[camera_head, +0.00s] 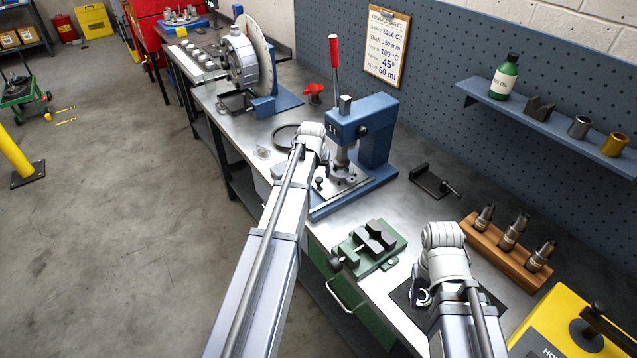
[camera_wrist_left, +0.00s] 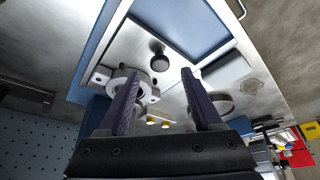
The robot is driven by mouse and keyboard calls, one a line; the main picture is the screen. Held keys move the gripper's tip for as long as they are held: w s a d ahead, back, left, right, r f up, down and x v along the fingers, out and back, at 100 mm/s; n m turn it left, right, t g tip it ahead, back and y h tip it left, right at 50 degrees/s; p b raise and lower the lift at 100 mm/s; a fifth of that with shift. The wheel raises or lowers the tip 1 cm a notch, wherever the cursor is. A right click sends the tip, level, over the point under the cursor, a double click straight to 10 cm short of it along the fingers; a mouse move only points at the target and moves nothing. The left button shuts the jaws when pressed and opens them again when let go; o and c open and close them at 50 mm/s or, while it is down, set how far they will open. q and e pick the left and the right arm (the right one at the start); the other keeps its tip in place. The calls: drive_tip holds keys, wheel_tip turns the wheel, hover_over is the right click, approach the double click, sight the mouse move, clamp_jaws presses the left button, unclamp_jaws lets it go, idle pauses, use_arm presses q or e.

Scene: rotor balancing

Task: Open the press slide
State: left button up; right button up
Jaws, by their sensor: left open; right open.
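The blue press (camera_head: 377,135) with a red-handled lever (camera_head: 334,65) stands on the bench against the pegboard. At its base is a light metal slide plate (camera_head: 345,186) with a small black knob (camera_head: 319,183). In the left wrist view the black knob (camera_wrist_left: 158,57) lies just beyond and between the fingertips of my left gripper (camera_wrist_left: 160,77), which is open and empty. A round metal holder (camera_wrist_left: 128,82) on the plate is partly behind one finger. In the head view the left arm hides its fingers. My right arm's wrist is over the near bench; its open fingers are mostly hidden.
A green vise (camera_head: 368,246) sits between my arms. A wooden block (camera_head: 508,250) with several metal tools stands to the right, near a yellow case (camera_head: 562,325). A black clamp (camera_head: 432,182) lies behind. A large disc rotor (camera_head: 250,60) stands at the far end.

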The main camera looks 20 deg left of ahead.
sight(319, 179)
use_arm(q)
drive_tip(key=b+x, duration=0.2)
drive_tip(key=x, duration=0.1)
drive_tip(key=shift+w+f, duration=0.15)
drive_tip(key=shift+f, duration=0.2)
use_arm(e)
wheel_tip(319, 179, down, 3)
drive_tip(key=shift+f, duration=0.2)
use_arm(q)
drive_tip(key=shift+r, duration=0.1)
clamp_jaws()
idle(0.7)
